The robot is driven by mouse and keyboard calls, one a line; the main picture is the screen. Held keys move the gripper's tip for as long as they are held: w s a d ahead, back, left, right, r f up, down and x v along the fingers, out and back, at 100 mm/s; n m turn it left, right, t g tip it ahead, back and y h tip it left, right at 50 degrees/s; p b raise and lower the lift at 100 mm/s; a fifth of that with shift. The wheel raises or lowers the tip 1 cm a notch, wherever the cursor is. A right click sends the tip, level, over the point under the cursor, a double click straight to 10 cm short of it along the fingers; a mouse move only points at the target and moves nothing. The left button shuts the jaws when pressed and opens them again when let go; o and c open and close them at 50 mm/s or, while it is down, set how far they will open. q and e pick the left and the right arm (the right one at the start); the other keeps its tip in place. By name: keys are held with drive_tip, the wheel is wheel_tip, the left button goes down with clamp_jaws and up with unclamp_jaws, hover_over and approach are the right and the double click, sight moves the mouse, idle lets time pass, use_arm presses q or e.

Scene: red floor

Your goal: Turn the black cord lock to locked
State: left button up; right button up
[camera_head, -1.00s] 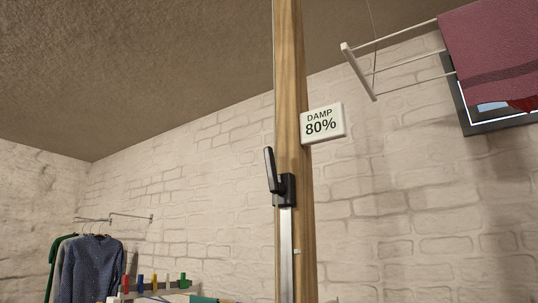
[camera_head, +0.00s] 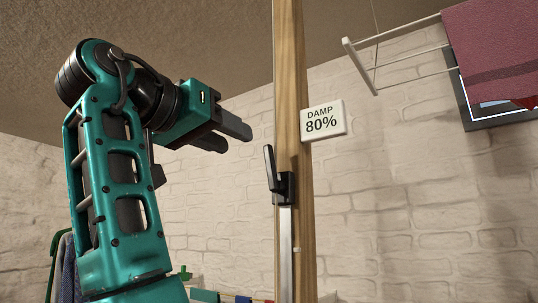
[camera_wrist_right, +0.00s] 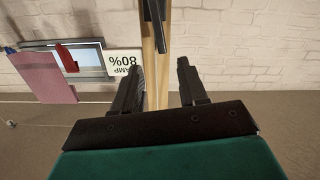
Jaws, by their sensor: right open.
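The black cord lock (camera_head: 286,187) is mounted on a wooden post. Its lever (camera_head: 270,168) stands nearly upright, tilted slightly left at the top, and joins the black body at its lower end. A dark lever part also shows at the top of the right wrist view (camera_wrist_right: 154,24). My right gripper (camera_head: 230,136) is open and empty, up and left of the lever and apart from it. In the right wrist view, its two fingers (camera_wrist_right: 160,62) are spread, with the post between them in the picture. My left gripper is in neither view.
The wooden post (camera_head: 291,80) runs vertically, with a metal strip (camera_head: 286,250) below the lock. A sign reading "DAMP 80%" (camera_head: 323,119) sits beside the post. A drying rack (camera_head: 361,66) with a maroon cloth (camera_head: 490,45) hangs upper right. White brick wall lies behind.

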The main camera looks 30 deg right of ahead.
sight(267, 155)
drive_tip(key=p+x, duration=0.1)
drive_tip(key=x, duration=1.1)
clamp_jaws()
